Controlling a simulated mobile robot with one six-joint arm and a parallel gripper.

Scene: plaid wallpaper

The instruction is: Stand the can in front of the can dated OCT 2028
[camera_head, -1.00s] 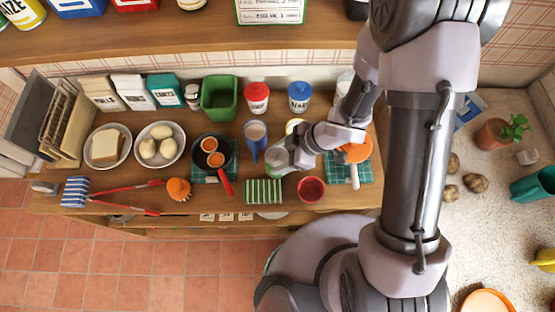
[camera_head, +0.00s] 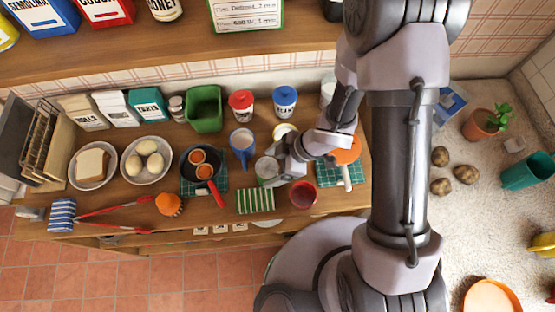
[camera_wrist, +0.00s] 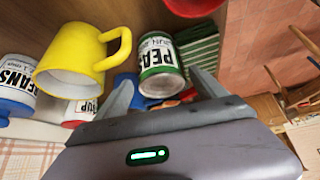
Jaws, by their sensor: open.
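A PEAS can (camera_wrist: 160,62) with green ends and a partly readable JUN date stands between the spread fingers of my gripper (camera_wrist: 163,92) in the wrist view; I cannot tell whether a finger touches it. In the head view the can (camera_head: 267,169) is just left of my gripper (camera_head: 279,163). My gripper is open. A red-lidded can (camera_head: 241,105) and a blue-lidded BEANS can (camera_head: 285,102) stand at the back of the counter. The wrist view also shows the BEANS can (camera_wrist: 14,85) and the red-lidded can (camera_wrist: 80,112), cut off by my gripper. Their dates are unreadable.
A yellow mug (camera_wrist: 75,65) stands close to the PEAS can. A blue mug (camera_head: 242,146), a green striped cloth (camera_head: 255,201) and a red bowl (camera_head: 303,194) are nearby. A pan (camera_head: 201,163) lies left. Bare counter shows between mugs and back cans.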

